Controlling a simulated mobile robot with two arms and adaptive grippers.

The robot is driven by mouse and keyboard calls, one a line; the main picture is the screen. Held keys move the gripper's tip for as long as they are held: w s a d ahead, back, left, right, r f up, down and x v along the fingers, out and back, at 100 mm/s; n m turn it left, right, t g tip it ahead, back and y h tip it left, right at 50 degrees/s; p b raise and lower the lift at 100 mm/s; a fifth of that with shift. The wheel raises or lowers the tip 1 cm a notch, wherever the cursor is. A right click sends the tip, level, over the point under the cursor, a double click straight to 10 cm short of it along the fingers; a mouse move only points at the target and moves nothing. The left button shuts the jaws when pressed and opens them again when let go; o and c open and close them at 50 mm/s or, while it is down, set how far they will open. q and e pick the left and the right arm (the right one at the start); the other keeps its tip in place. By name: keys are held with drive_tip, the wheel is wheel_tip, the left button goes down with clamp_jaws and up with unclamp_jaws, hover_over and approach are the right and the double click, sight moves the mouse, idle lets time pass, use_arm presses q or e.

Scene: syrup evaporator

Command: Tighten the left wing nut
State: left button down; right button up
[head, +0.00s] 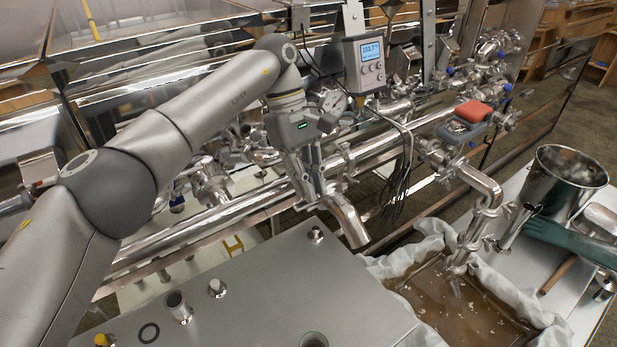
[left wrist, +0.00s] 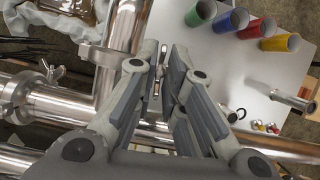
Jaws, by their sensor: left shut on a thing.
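My left gripper (head: 311,182) reaches down onto the steel pipework in the middle of the head view. In the left wrist view its two fingers (left wrist: 161,78) are nearly closed, with a small shiny metal piece (left wrist: 157,86) between the tips. This piece appears to be the left wing nut; its wings are too small to make out. In the head view the fingers hide it. A bent steel outlet pipe (head: 347,221) slants down just right of the fingers. My right gripper is in neither view.
A grey metal top (head: 250,295) with small fittings lies in front. A cloth-lined pan (head: 425,285) of brown liquid is at right, beside a steel bucket (head: 563,180) and green glove (head: 570,240). A display box (head: 369,62) with hanging cables stands close behind the gripper.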

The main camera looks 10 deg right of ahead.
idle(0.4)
use_arm(q)
drive_tip(key=c, duration=1.6)
unclamp_jaws()
